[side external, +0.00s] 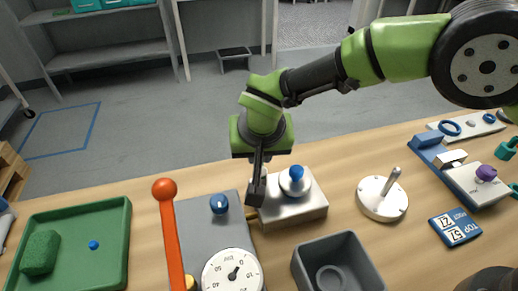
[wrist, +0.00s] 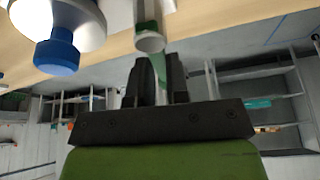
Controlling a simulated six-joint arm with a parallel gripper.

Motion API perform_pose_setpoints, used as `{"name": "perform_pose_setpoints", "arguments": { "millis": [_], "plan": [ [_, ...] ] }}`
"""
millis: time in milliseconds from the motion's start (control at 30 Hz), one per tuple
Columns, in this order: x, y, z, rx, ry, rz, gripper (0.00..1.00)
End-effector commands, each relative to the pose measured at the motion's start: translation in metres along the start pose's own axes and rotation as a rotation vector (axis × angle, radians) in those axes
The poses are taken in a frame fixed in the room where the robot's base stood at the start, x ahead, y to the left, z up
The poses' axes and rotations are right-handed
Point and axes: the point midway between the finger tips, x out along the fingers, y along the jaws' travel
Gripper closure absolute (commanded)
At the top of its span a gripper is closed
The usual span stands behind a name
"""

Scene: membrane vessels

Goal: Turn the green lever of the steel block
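The steel block (side external: 292,212) sits on the wooden table, with a blue knob (side external: 296,172) on its round silver top. The blue knob also shows in the wrist view (wrist: 57,56). My gripper (side external: 257,190) points down at the block's left side. In the wrist view, the two dark fingers of my gripper (wrist: 159,78) have a narrow gap between them. A thin green strip, seemingly the green lever (wrist: 158,66), shows in that gap, beside a silver tube end (wrist: 150,42). The lever is hidden in the side view. I cannot tell whether the fingers press on it.
A red-orange lever (side external: 170,235) with a ball top rises at the left, near a grey panel with a white dial (side external: 232,273). A grey bin (side external: 340,268) stands in front of the block. A white disc with a peg (side external: 382,200) stands to the right. A green tray (side external: 122,238) lies far left.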

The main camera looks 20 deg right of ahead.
Motion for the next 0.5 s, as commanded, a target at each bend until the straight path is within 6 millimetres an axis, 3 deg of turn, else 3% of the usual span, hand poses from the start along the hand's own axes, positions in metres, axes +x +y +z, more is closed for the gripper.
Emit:
{"name": "perform_pose_setpoints", "arguments": {
  "millis": [500],
  "plan": [
    [-0.0001, 0.0029, 0.0004, 0.099, 0.000, 0.043, 1.00]
  ]
}}
